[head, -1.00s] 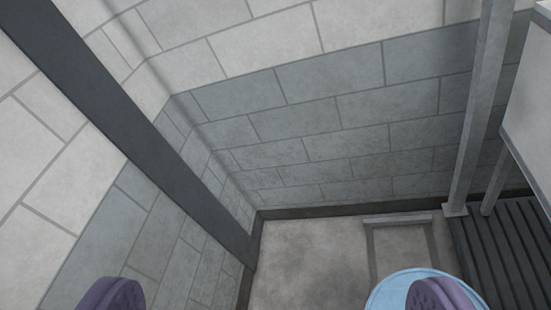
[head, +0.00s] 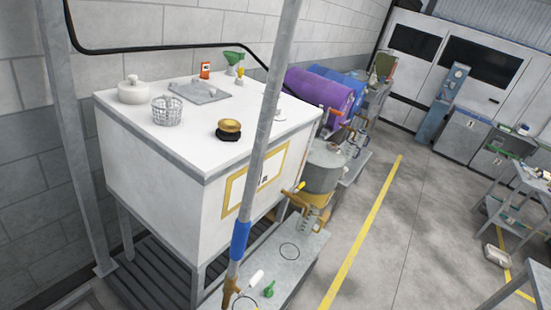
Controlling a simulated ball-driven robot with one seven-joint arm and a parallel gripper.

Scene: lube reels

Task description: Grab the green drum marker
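No thing in view is clearly the green drum marker. A small green object (head: 269,289) lies on the low grey bench at the bottom centre, close to a small white piece (head: 257,277); it is too small to tell what it is. A green funnel-like object (head: 233,58) stands at the back of the white tank's top, with a small yellow item (head: 240,70) by it. My gripper is not in view now.
A large white tank (head: 150,190) on legs fills the left, with a jar, wire basket and brown-gold cap on top. A grey pole (head: 262,150) crosses in front. Purple (head: 325,90) and blue drums lie behind. Open floor (head: 400,220) is at the right.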

